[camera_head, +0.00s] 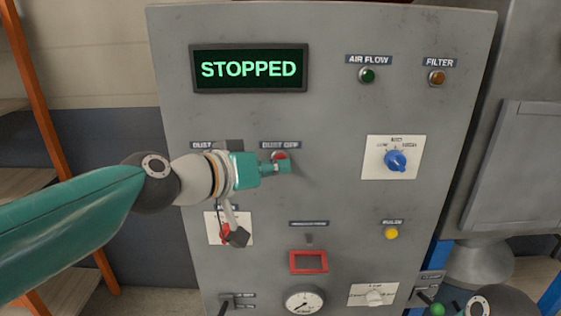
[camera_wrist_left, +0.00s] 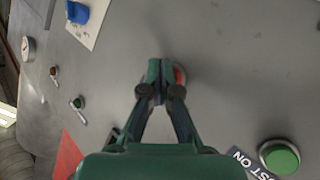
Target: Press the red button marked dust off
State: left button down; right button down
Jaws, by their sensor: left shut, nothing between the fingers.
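The red button (camera_head: 281,155) sits under the label "DUST OFF" on the grey panel. My left gripper (camera_head: 284,167) is shut and empty, with its fingertips right at the lower part of the button, partly covering it. In the left wrist view, the closed fingertips (camera_wrist_left: 160,75) hide most of the red button (camera_wrist_left: 180,77), and only its right part shows. Whether the tips touch it I cannot tell. The display (camera_head: 249,69) reads "STOPPED".
The green button (camera_wrist_left: 280,157), labelled as dust on, is near the gripper in the wrist view. A blue knob (camera_head: 396,160), a yellow button (camera_head: 391,233), a red frame (camera_head: 308,262) and a gauge (camera_head: 303,301) are on the panel. The panel between the red button and blue knob is bare.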

pick_arm(q)
jog(key=shift+s, duration=0.75)
jog(key=s, duration=0.5)
dwell(0.8)
